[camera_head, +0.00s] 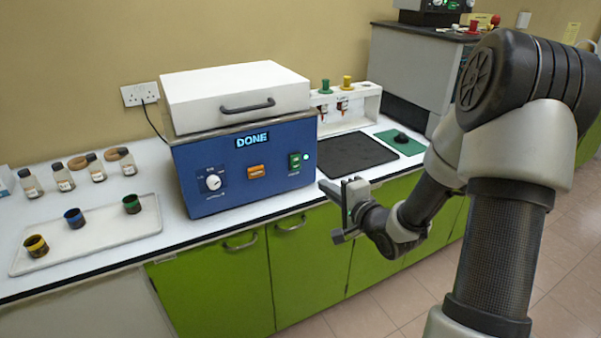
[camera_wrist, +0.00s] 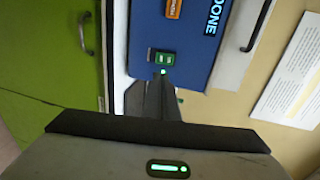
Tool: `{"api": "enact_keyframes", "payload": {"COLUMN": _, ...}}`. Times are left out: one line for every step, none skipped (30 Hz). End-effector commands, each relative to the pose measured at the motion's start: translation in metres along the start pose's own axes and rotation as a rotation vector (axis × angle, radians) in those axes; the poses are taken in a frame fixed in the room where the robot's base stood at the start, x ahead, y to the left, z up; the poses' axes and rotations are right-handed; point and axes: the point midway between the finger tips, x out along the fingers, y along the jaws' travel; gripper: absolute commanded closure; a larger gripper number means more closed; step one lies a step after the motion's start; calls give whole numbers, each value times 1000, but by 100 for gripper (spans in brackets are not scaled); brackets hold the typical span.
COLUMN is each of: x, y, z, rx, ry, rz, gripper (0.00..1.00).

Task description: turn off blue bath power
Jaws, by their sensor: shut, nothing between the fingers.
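The blue bath (camera_head: 245,168) is a blue box with a closed white lid and a lit "DONE" display (camera_head: 252,140). Its front has a white dial (camera_head: 213,182), an orange switch (camera_head: 256,171) and a green power switch (camera_head: 294,161) with a lit green lamp (camera_head: 306,156) beside it. The green switch also shows in the wrist view (camera_wrist: 165,57), lamp lit. My gripper (camera_head: 331,188) is shut and empty, in front of the bath and to the lower right of the switch. In the wrist view its dark fingers (camera_wrist: 151,88) reach close below the switch; contact cannot be told.
A white tray (camera_head: 105,236) with several coloured cups lies left of the bath, with several bottles (camera_head: 63,179) behind it. A black mat (camera_head: 357,153) and a white rack (camera_head: 367,102) are to the right. Green cabinets (camera_head: 308,253) with handles are below the counter.

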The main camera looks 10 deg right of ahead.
Motion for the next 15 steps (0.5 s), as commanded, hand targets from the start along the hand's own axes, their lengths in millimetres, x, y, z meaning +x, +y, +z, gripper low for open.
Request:
{"api": "enact_keyframes", "payload": {"x": 0, "y": 0, "z": 0, "rx": 5, "ry": -1, "rz": -4, "gripper": 100}}
{"api": "enact_keyframes", "payload": {"x": 0, "y": 0, "z": 0, "rx": 5, "ry": -2, "rz": -4, "gripper": 100}}
{"api": "enact_keyframes", "payload": {"x": 0, "y": -1, "z": 0, "rx": 4, "ry": -1, "rz": -4, "gripper": 100}}
{"api": "enact_keyframes", "payload": {"x": 0, "y": -1, "z": 0, "rx": 4, "ry": -1, "rz": -4, "gripper": 100}}
{"api": "enact_keyframes", "payload": {"x": 0, "y": -1, "z": 0, "rx": 3, "ry": -1, "rz": -4, "gripper": 100}}
{"api": "enact_keyframes", "payload": {"x": 0, "y": -1, "z": 0, "rx": 3, "ry": -1, "rz": -3, "gripper": 100}}
{"api": "enact_keyframes", "payload": {"x": 0, "y": -1, "z": 0, "rx": 3, "ry": -1, "rz": -3, "gripper": 100}}
{"api": "enact_keyframes", "payload": {"x": 0, "y": -1, "z": 0, "rx": 3, "ry": 0, "rz": -3, "gripper": 100}}
{"api": "enact_keyframes", "payload": {"x": 0, "y": -1, "z": 0, "rx": 2, "ry": 0, "rz": -3, "gripper": 100}}
{"api": "enact_keyframes", "payload": {"x": 1, "y": -1, "z": 0, "rx": 2, "ry": 0, "rz": -3, "gripper": 100}}
{"api": "enact_keyframes", "payload": {"x": 2, "y": -1, "z": 0, "rx": 2, "ry": -1, "rz": -3, "gripper": 100}}
{"api": "enact_keyframes", "payload": {"x": 5, "y": -1, "z": 0, "rx": 1, "ry": -1, "rz": -3, "gripper": 100}}
{"api": "enact_keyframes", "payload": {"x": 8, "y": -1, "z": 0, "rx": 1, "ry": -1, "rz": -3, "gripper": 100}}
{"api": "enact_keyframes", "payload": {"x": 11, "y": 0, "z": 0, "rx": 1, "ry": -1, "rz": -3, "gripper": 100}}
{"api": "enact_keyframes", "payload": {"x": 16, "y": 0, "z": 0, "rx": 1, "ry": -1, "rz": -2, "gripper": 100}}
